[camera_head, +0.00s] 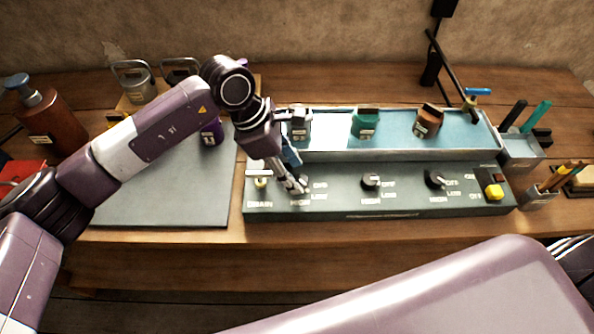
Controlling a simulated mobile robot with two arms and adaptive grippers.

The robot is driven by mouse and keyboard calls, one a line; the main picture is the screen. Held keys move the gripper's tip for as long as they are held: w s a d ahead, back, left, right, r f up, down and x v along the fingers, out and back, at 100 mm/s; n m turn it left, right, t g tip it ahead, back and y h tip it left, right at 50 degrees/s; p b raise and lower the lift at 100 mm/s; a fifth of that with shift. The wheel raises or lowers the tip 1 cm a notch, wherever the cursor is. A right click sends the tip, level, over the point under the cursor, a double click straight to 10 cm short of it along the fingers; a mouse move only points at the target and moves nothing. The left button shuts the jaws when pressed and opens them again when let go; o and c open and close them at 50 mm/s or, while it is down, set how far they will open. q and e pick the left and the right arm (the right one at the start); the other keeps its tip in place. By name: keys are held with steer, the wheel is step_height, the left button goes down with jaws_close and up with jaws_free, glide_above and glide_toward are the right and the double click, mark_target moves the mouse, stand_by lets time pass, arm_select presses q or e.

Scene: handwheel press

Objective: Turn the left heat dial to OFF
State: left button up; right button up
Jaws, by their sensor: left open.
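The grey-green control panel (330,207) lies along the front of the workbench. It carries dials with printed OFF, LOW and HIGH marks. My left gripper (296,187) points down over the left heat dial's place and hides that dial, so I cannot tell its setting or whether the fingers touch it. The gripper's jaws are open. The middle dial (371,181) and the right dial (434,180) show to the right. My right gripper is not in view.
A pale blue tray (390,151) behind the panel holds several small containers. A yellow button (493,191) is at the panel's right end. A dark mat (160,200) lies at left, with a brown bottle (55,125) beyond it. Pen holders stand at right.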

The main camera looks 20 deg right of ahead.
mark_target(300, 183)
arm_select(q)
steer(key=shift+x, duration=1.2)
steer(key=shift+c, duration=0.2)
steer(key=c, duration=1.1)
